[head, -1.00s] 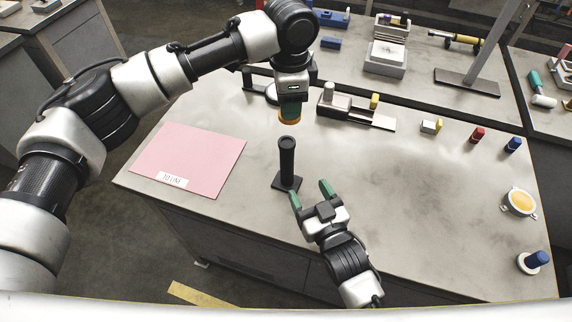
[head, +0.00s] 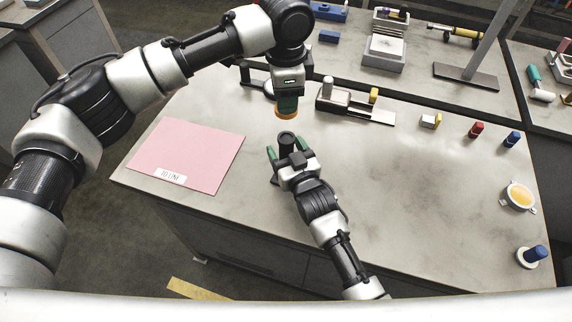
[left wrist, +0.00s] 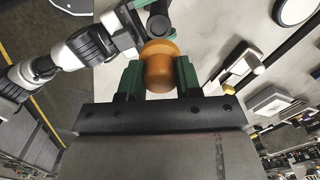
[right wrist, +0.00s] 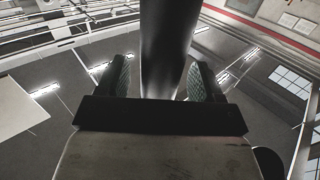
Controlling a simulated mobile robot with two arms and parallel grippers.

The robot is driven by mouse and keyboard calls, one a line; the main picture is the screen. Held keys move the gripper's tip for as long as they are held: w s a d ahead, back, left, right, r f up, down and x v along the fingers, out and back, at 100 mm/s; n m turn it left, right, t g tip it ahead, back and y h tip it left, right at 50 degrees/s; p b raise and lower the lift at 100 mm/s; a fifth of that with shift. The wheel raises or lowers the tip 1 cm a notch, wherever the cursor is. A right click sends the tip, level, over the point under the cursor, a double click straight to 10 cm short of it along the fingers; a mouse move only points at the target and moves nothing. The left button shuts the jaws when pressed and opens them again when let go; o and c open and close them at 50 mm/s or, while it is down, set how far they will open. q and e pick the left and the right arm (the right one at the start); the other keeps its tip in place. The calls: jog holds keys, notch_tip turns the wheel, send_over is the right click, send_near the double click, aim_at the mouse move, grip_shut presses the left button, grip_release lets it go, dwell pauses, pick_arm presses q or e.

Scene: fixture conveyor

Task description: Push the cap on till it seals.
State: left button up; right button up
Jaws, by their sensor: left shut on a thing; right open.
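An orange cap (head: 286,114) is held in my left gripper (head: 287,105), between its green fingers. It also shows in the left wrist view (left wrist: 160,68). A black upright tube (head: 287,138) stands on the table just below the cap in the head view, with a gap between them. My right gripper (head: 290,151) is open around the tube, one green finger on each side. In the right wrist view the tube (right wrist: 167,50) rises between the fingers with gaps beside it. The tube's base is hidden behind my right gripper.
A pink mat (head: 188,157) lies to the left. A grey fixture with a slide (head: 352,106) stands behind to the right. The table's middle right is clear.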

pick_arm(q)
jog(key=shift+s+r, duration=0.1)
jog(key=shift+s, duration=0.05)
pick_arm(e)
jog(key=shift+c, duration=0.3)
grip_shut()
pick_arm(q)
send_over(286, 137)
jog(key=shift+f, duration=2.5)
jog(key=shift+f, duration=0.1)
jog(key=shift+f, duration=0.8)
jog(key=shift+f, duration=0.6)
jog(key=o, duration=0.9)
